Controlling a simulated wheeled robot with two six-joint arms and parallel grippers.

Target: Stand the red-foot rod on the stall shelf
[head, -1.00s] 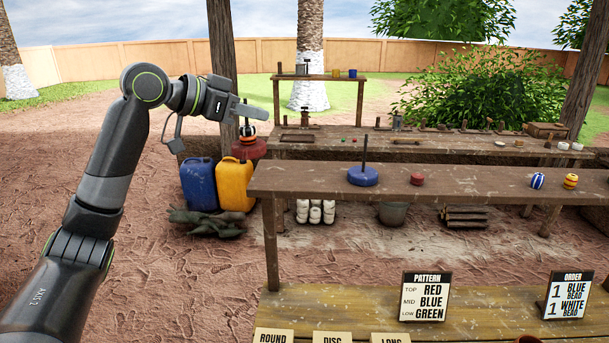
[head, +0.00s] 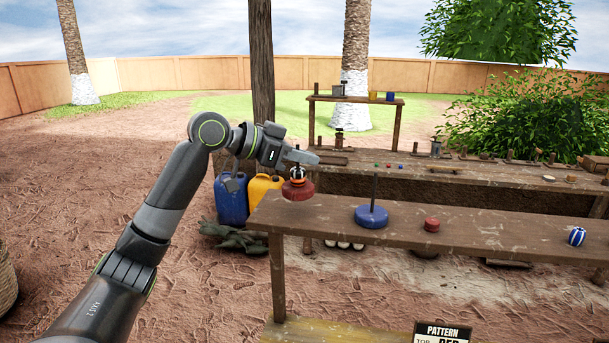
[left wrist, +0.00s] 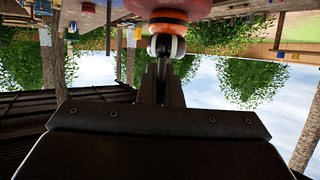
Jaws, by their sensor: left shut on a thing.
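The red-foot rod shows its round red foot (head: 297,190) low, with an orange bead and a black-and-white bead above it. My left gripper (head: 312,158) is shut on the rod above the beads, foot down. The foot overlaps the left end of the stall shelf (head: 480,233) in the picture; I cannot tell if it touches. In the left wrist view, upside down, the foot (left wrist: 170,7) and beads sit just beyond my fingertips (left wrist: 165,65). My right gripper is out of view.
A blue-foot rod (head: 371,215) stands on the shelf just right of the red foot. A red bead (head: 432,225) and a blue-striped bead (head: 577,236) lie further right. The back bench (head: 480,172) carries several small items. Blue (head: 231,201) and yellow cans stand behind left.

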